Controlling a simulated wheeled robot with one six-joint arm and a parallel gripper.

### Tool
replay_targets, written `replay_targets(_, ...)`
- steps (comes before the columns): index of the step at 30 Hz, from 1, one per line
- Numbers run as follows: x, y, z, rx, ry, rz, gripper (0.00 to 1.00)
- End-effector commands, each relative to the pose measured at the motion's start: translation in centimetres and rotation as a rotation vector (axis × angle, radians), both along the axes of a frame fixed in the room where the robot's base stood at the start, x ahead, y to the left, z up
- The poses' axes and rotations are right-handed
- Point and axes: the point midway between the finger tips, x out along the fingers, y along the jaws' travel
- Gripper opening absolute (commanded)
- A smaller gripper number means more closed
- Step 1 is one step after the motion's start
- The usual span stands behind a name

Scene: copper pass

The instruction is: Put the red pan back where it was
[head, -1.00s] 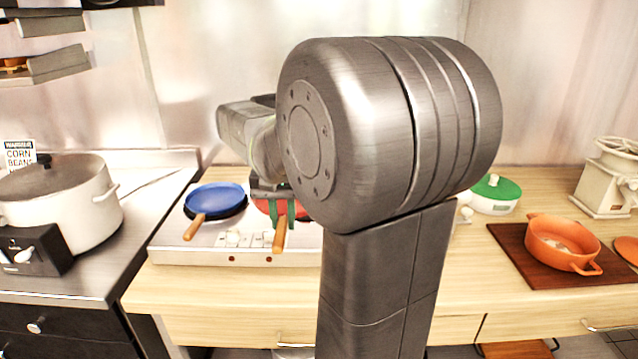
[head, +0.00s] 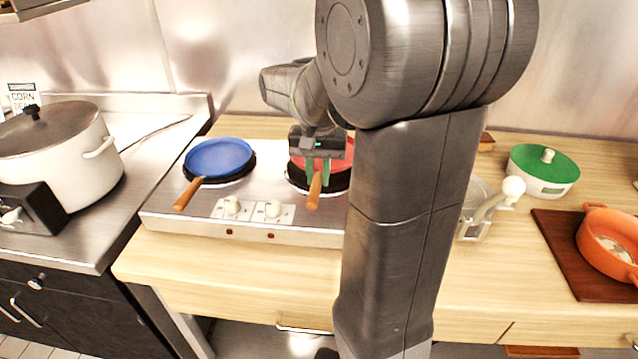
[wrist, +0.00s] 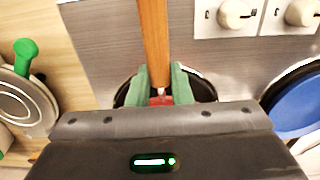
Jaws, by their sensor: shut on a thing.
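The red pan (head: 343,152) is over the right burner (head: 297,177) of the two-burner hob, partly hidden by my gripper and arm. Its wooden handle (head: 314,192) points to the front. My gripper (head: 317,172) is shut on the handle near the pan. In the wrist view, the green fingers of my gripper (wrist: 157,85) stand on both sides of the wooden handle (wrist: 153,42). The burner's black rim shows around the pan in the head view; I cannot tell whether the pan touches it.
A blue pan (head: 218,157) sits on the left burner. The hob's knobs (head: 232,206) are at its front. A white pot (head: 60,150) stands at left. At right are a green-lidded pot (head: 543,172) and an orange pot (head: 610,243) on a brown board (head: 565,250).

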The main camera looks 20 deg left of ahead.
Motion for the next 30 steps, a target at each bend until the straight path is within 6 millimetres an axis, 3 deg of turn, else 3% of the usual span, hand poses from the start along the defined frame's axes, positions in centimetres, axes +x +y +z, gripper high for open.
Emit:
replay_targets(7, 0.0, 0.0, -3.2, -0.001, 0.001, 0.0, 0.0)
replay_targets(19, 0.0, 0.0, -3.8, 0.0, -0.001, 0.0, 0.0)
replay_targets(20, 0.0, 0.0, -3.9, 0.0, 0.0, 0.0, 0.21)
replay_targets(23, 0.0, 0.0, -3.8, 0.0, 0.0, 0.0, 0.41)
replay_targets(30, 0.0, 0.0, -3.7, 0.0, 0.0, 0.0, 0.41)
